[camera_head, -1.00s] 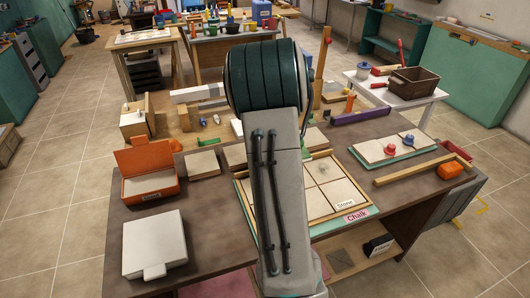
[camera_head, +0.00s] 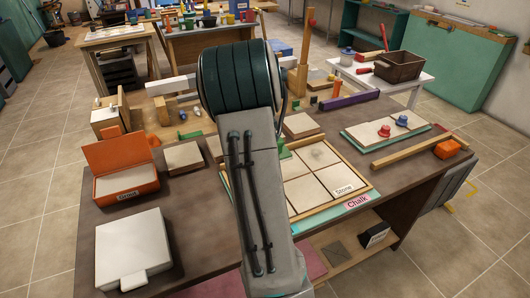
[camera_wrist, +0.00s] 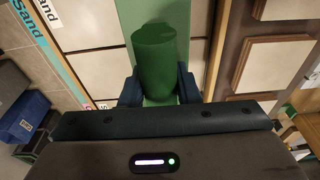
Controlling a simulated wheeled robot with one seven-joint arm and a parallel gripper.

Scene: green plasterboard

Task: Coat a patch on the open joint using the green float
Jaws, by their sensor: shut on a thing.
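My gripper (camera_wrist: 159,92) is shut on the round green handle of the green float (camera_wrist: 154,60) in the wrist view. The float's flat green plate stretches away behind the handle, above pale tiles. A small green part of it also shows in the head view (camera_head: 284,151), just right of my arm; my arm hides the gripper. The tiled panel (camera_head: 374,183), with a wooden frame and large pale tiles separated by joints, lies on the bench. Its edge labels read "Stone" and "Chalk". I cannot tell which joint is open, or whether the float touches the tiles.
An orange box (camera_head: 127,158) labelled "Grout" stands open on the left, with a white lidded box (camera_head: 133,245) in front. A teal board with red and blue knobs (camera_head: 382,137) and a wooden bar (camera_head: 421,151) lie right. Loose tiles lie behind the panel.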

